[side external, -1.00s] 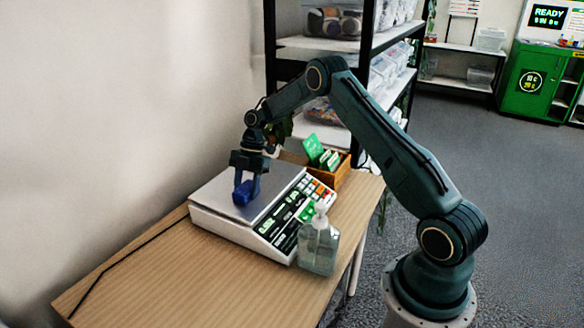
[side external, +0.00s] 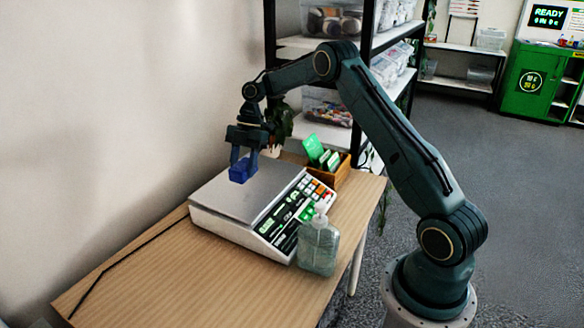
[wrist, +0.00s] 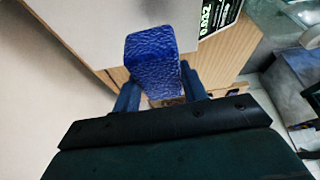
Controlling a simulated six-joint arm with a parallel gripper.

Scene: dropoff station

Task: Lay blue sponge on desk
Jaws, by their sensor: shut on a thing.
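The blue sponge (side external: 240,171) is held between the fingers of my gripper (side external: 243,160), above the metal plate of the white scale (side external: 225,228). In the wrist view the sponge (wrist: 152,62) fills the space between the two fingers of my gripper (wrist: 160,88), its textured blue face toward the camera. My gripper is shut on it and points down. The wooden desk (side external: 130,285) lies under the scale, with its near left part bare apart from a dark cable.
A clear pump bottle (side external: 318,246) stands on the desk right of the scale. A wooden box with green cards (side external: 328,168) stands behind the scale. A black shelf (side external: 270,50) rises behind the desk, and a wall borders its left side. The desk's front left is free.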

